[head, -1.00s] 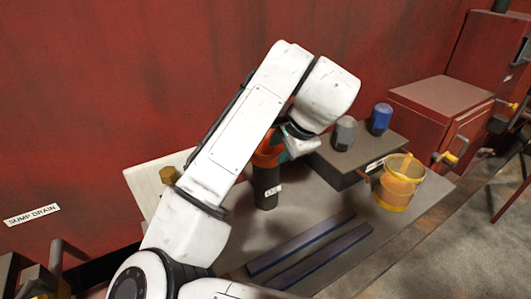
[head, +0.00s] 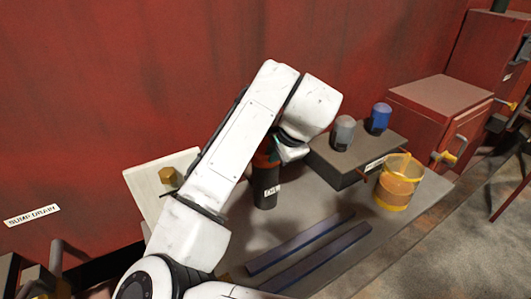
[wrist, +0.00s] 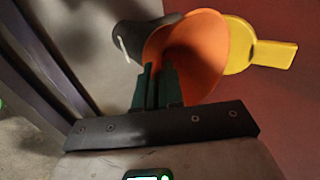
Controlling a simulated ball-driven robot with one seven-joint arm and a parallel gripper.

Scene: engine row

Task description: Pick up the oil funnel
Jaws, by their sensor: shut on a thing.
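The oil funnel is an orange cone (wrist: 205,45), wide mouth facing the camera in the wrist view. In the head view only a small part of its orange (head: 262,158) shows behind my arm, at the top of a black can labelled OIL (head: 265,187). My gripper (wrist: 157,78) has its dark green fingers close together at the near edge of the funnel, shut on it. The fingers hide part of the rim. The dark can (wrist: 138,38) also shows beside the funnel in the wrist view. I cannot tell whether the funnel still touches the can.
A grey block carries a grey jar (head: 343,132) and a blue jar (head: 379,118). An amber jug (head: 398,182) stands at the bench's right. Two dark strips (head: 318,250) lie in front. A yellow piece (wrist: 270,54) is near the funnel. The red wall is close behind.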

